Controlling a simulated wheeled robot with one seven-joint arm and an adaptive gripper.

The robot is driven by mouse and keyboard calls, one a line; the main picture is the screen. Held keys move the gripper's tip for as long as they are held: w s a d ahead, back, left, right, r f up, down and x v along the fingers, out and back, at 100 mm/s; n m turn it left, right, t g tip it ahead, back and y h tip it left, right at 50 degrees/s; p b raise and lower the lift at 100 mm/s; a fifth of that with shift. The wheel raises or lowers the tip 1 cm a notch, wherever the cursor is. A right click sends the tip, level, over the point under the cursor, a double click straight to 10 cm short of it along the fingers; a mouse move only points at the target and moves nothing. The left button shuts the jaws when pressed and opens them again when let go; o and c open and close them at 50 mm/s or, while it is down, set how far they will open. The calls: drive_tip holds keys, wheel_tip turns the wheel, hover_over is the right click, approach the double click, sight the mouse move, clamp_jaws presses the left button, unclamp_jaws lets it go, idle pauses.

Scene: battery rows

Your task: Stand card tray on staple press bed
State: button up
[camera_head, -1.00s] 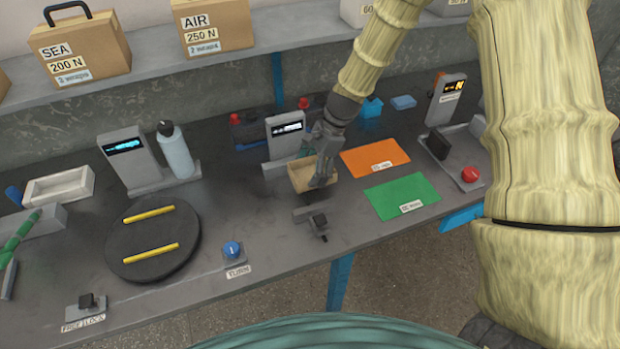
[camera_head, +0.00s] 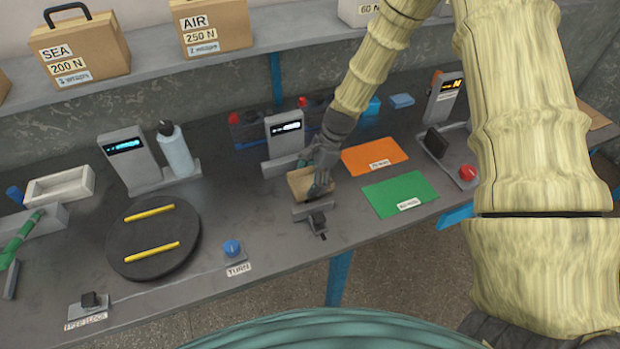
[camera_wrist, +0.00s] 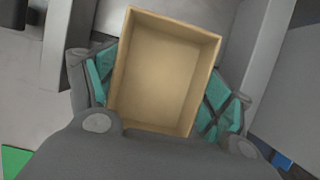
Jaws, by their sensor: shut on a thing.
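The card tray is a tan open box (camera_head: 303,184), and its empty inside faces the wrist view (camera_wrist: 168,72). My gripper (camera_head: 319,180) is shut on the tray, with teal-padded fingers at its two sides. The tray is just behind a small grey fixture with a black lever (camera_head: 316,220) and in front of the middle display unit (camera_head: 285,135). I cannot tell whether the tray touches the surface below. No label in view names the staple press, so I cannot tell which fixture has its bed.
An orange mat (camera_head: 374,156) and a green mat (camera_head: 400,193) lie right of the tray. A unit with a red button (camera_head: 467,172) stands farther right. A black round turntable (camera_head: 154,262) with two yellow bars is at left.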

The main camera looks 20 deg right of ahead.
drive_tip(key=o, duration=0.9)
drive_tip(key=shift+f, duration=0.1)
drive_tip(key=shift+d+r, duration=0.1)
drive_tip(key=shift+r, duration=0.1)
